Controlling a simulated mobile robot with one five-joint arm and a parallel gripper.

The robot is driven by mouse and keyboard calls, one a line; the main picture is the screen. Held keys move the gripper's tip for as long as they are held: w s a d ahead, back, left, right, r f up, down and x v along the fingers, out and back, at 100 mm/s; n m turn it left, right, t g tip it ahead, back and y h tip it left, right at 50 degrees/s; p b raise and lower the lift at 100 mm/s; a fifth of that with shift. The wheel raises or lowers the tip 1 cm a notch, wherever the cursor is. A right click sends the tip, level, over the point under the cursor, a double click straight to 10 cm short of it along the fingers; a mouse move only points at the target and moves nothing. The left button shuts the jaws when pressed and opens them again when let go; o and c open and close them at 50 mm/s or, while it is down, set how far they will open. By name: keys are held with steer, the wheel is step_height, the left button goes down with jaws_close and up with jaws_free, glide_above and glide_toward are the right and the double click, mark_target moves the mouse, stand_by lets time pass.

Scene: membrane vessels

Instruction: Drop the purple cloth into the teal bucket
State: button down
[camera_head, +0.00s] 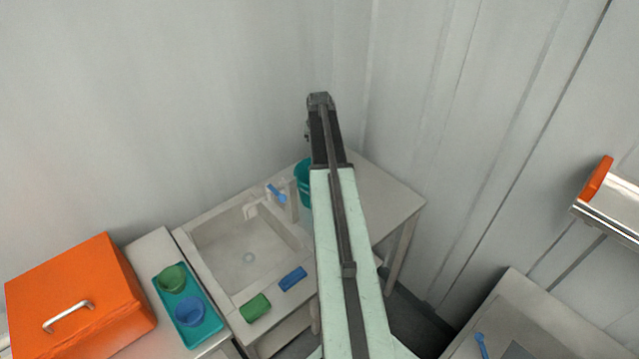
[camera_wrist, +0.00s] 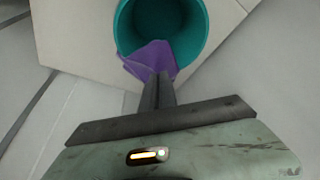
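The teal bucket (camera_wrist: 194,14) stands on the table in the wrist view, its open mouth towards the camera. In the head view only a part of the bucket (camera_head: 303,184) shows to the left of my arm. The purple cloth (camera_wrist: 150,57) is at the tips of my gripper (camera_wrist: 158,82), over the near rim of the bucket. Part of it overlaps the opening. My gripper's fingers are close together, shut on the cloth. I cannot tell whether the cloth touches the rim. My arm hides the cloth in the head view.
A sink (camera_head: 247,257) with a blue-handled tap (camera_head: 276,193) is left of the bucket. A green sponge (camera_head: 255,307) and a blue one (camera_head: 293,279) lie on its front edge. A teal tray (camera_head: 204,335) with cups and an orange box (camera_head: 75,300) stand further left. Walls close in behind.

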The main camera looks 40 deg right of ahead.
step_height(320, 180, down, 6)
steer(key=b, duration=0.6)
steer(key=shift+d, duration=0.1)
steer(key=c, duration=1.6)
jaws_free()
steer(key=o, duration=1.3)
